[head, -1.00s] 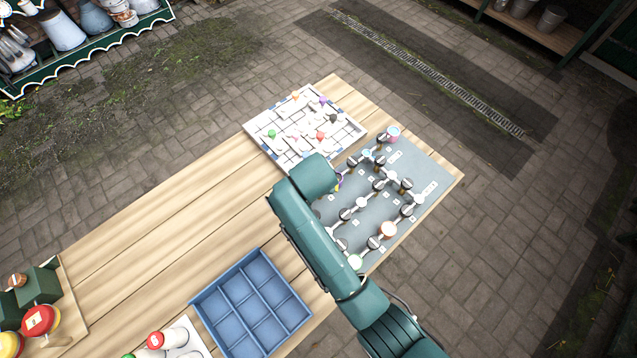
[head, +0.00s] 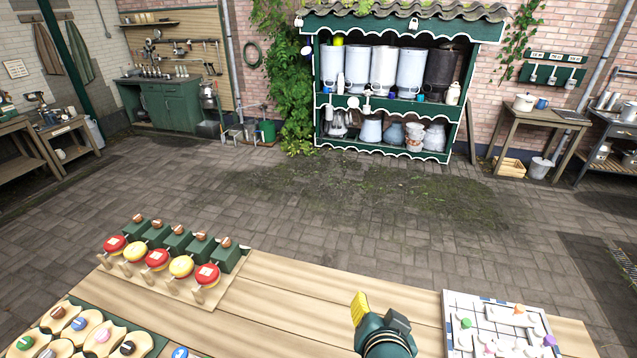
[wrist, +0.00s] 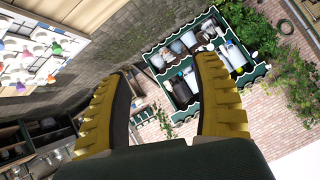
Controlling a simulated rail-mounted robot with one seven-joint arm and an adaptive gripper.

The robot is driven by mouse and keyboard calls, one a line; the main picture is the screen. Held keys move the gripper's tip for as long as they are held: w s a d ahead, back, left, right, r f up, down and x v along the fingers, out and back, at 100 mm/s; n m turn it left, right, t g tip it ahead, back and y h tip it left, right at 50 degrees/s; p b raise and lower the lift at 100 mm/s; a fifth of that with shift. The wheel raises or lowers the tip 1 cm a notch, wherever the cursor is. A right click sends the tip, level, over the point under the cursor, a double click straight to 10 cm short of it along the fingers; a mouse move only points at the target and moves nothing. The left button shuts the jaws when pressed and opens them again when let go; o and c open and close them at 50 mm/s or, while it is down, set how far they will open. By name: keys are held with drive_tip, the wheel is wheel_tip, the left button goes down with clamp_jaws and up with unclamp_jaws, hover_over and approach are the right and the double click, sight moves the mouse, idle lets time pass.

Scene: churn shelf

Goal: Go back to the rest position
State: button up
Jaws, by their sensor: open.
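My gripper (head: 372,312) shows at the bottom of the head view, right of centre, raised over the wooden table (head: 290,318). Its yellow ridged finger and dark green body are partly cut off by the frame edge. In the wrist view my gripper (wrist: 165,105) has its two yellow fingers spread wide apart. Nothing is between them except the distant yard and shelf. It touches nothing that I can see.
A white gridded tray (head: 470,338) with coloured knobs lies right of my gripper. A rack of red and yellow discs (head: 155,258) and a board with round knobs (head: 85,335) lie left. The green churn shelf (head: 385,103) stands far back, across open paving.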

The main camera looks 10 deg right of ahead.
drive_tip(key=s+a+r+n+t+y, duration=0.15)
drive_tip(key=a+r+t, duration=0.3)
drive_tip(key=r, duration=0.45)
drive_tip(key=a+r+n+t+y, duration=0.1)
drive_tip(key=a+r+n+t, duration=0.3)
drive_tip(key=r, duration=0.5)
drive_tip(key=s+a+r+n+t, duration=0.35)
drive_tip(key=s+r, duration=0.35)
drive_tip(key=r, duration=0.5)
wheel_tip(320, 180, up, 14)
drive_tip(key=r+p, duration=0.1)
drive_tip(key=p, duration=1.4)
wheel_tip(320, 180, down, 39)
drive_tip(key=b, duration=3.8)
drive_tip(key=shift+w+d+y, duration=0.2)
drive_tip(key=shift+d+y, duration=0.2)
drive_tip(key=shift+y, duration=0.05)
